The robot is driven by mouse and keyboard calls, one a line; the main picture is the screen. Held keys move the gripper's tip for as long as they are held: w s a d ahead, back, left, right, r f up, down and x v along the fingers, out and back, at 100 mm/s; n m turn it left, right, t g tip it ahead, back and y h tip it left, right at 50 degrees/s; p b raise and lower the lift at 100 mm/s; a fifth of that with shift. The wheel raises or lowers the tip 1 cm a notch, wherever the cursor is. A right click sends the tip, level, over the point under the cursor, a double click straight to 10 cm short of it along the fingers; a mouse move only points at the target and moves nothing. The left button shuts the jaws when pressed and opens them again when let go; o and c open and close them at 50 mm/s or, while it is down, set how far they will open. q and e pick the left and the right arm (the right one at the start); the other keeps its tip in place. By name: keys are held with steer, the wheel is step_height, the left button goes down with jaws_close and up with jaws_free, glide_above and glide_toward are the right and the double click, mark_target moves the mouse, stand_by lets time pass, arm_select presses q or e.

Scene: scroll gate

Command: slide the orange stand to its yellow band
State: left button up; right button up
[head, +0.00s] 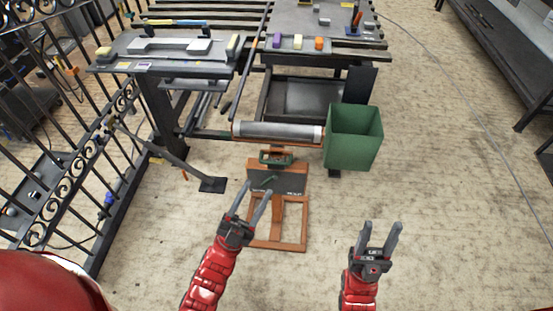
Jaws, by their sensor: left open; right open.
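The orange stand (303,225) is on the floor at the middle of the head view. It has an open rectangular base and a dark upright panel (290,178) with small pale lettering. A small green and dark piece sits at the panel's top. My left gripper (257,189) is open, its fingertips overlapping the stand's left side in the picture; I cannot tell whether they touch it. My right gripper (383,225) is open and empty, to the right of the stand over bare floor. I cannot make out a yellow band for the stand.
A grey roller (280,132) with orange ends lies just behind the stand. A green bin (353,139) is at its right. Two dark workbenches (122,66) (343,55) stand behind. A black scroll gate (95,150) runs along the left. Floor at right is clear.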

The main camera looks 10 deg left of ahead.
arm_select(q)
steer(key=w+d+f+m+g+y+b, duration=0.1)
steer(key=w+d+f+m+g+y, duration=0.2)
steer(key=f, duration=0.4)
steer(key=w+f+g+y+b, duration=0.1)
steer(key=w+f+g, duration=0.25)
steer(key=f, duration=0.35)
steer(key=m+y+b, duration=0.2)
steer(key=m+y, duration=0.1)
steer(key=y, duration=0.5)
glide_toward(275, 162)
steer(key=shift+g, duration=0.25)
steer(key=x, duration=0.5)
steer(key=b+x, duration=0.1)
steer(key=x, duration=0.4)
steer(key=shift+w+f, duration=0.15)
steer(key=shift+f, duration=0.1)
jaws_close()
